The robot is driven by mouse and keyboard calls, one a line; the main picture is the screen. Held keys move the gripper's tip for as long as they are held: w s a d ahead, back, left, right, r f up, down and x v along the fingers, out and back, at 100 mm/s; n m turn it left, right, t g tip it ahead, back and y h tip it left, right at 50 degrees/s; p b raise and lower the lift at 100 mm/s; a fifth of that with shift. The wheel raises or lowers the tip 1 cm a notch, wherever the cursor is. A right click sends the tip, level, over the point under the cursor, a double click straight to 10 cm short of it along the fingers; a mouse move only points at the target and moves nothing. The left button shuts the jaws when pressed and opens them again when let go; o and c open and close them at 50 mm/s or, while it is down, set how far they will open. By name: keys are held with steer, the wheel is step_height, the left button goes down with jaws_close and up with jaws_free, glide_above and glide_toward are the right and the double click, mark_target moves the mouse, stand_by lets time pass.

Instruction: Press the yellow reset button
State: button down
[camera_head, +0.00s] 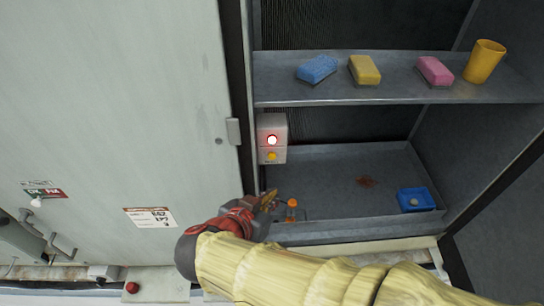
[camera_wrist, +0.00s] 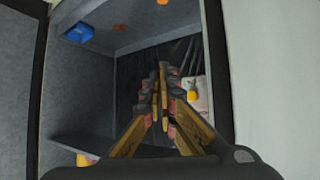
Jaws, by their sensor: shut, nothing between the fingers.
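The yellow button (camera_head: 272,156) sits low on a small pale control box (camera_head: 281,122), below a glowing red light (camera_head: 272,140). The box is on the left inner side of the open cabinet. My gripper (camera_head: 271,197) is shut and empty, below the box and apart from it. In the wrist view, my gripper's fingertips (camera_wrist: 162,68) are together, and the yellow button (camera_wrist: 193,95) shows to their right on the pale box (camera_wrist: 203,87), part of which is hidden behind a finger.
A shelf (camera_head: 300,92) above holds a blue sponge (camera_head: 317,69), yellow sponge (camera_head: 365,70), pink sponge (camera_head: 435,71) and yellow cup (camera_head: 484,61). Below are a blue tray (camera_head: 430,203) and an orange-capped item (camera_head: 292,204) near my gripper. The cabinet door (camera_head: 110,110) stands left.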

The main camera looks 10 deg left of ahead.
mark_target(272, 156)
steer(key=w+a+p, duration=0.2)
steer(key=w+p, duration=0.1)
steer(key=w, duration=0.5)
steer(key=shift+w, duration=0.25)
stand_by(0.4)
steer(key=shift+w+f+b, duration=0.1)
steer(key=shift+w+b, duration=0.1)
steer(key=shift+b, duration=0.3)
stand_by(0.8)
